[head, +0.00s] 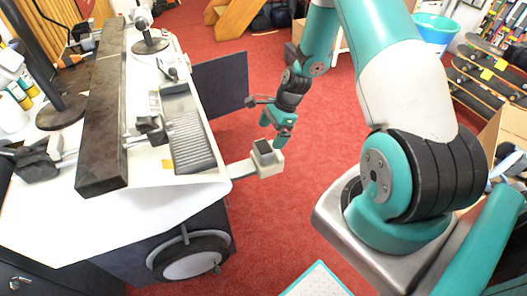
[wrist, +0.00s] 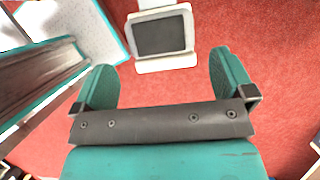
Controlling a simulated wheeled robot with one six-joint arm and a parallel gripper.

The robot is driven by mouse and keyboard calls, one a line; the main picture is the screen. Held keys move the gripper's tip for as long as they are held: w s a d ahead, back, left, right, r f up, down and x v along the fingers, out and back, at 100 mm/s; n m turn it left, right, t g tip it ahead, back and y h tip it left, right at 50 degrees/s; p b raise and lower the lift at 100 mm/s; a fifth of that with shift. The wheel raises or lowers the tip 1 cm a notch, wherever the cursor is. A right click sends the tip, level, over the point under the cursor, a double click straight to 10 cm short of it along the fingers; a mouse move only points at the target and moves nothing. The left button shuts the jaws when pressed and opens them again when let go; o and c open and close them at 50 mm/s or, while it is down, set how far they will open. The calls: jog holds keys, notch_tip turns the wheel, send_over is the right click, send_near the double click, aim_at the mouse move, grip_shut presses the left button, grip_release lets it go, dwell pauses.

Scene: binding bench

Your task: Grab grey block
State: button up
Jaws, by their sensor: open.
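A dark grey square block (head: 264,147) sits in a pale holder (head: 268,166) that sticks out from the bench's right side. In the wrist view the grey block (wrist: 161,35) shows as a flat dark face framed by the pale holder (wrist: 167,63). I cannot tell whether the block is separate from the holder. My gripper (head: 272,136) is close to the block in the head view. In the wrist view my gripper (wrist: 160,68) is open and empty, with the block beyond the fingertips, roughly centred between them. No contact shows.
The white bench (head: 150,215) carries a long dark beam (head: 105,120), a ribbed grey tray (head: 190,140) and a grey clamp-like piece (head: 150,128). A dark panel (head: 220,82) stands beyond the bench. Red carpet lies open around the holder.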

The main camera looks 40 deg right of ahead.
aim_at(263, 147)
jog(key=p+x, duration=0.1)
jog(key=x, duration=0.7)
jog(key=shift+w+a+f, duration=0.1)
jog(key=shift+a+f, duration=0.05)
jog(key=shift+a, duration=0.1)
jog(key=c, duration=0.7)
